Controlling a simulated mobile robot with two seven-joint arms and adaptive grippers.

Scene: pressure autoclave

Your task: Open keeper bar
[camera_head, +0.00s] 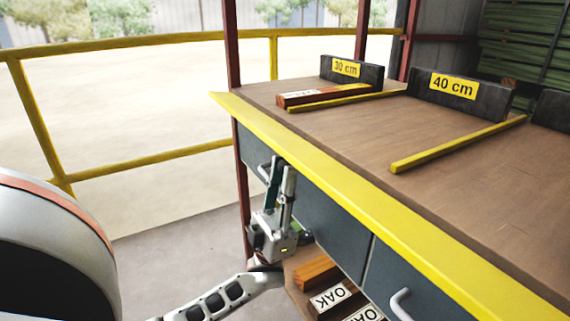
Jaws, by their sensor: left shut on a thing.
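My left gripper (281,170) points up in front of the bench's dark grey drawer fronts, below the yellow front edge. Its two fingers are at the pale handle (263,169) of the left drawer (253,150) and closed on it. The fingers hide part of the handle, and the exact contact is hard to see. The left drawer looks shut. I cannot make out a keeper bar or an autoclave in this view. My right gripper is not in view.
The bench top (345,130) has yellow strips and dark blocks marked 30 cm (347,69) and 40 cm (455,92). A labelled red-brown wood piece (335,92) lies there. Blocks marked OAK (333,297) lie below. Another handle (399,304) is at right. Yellow railing (150,163) stands behind.

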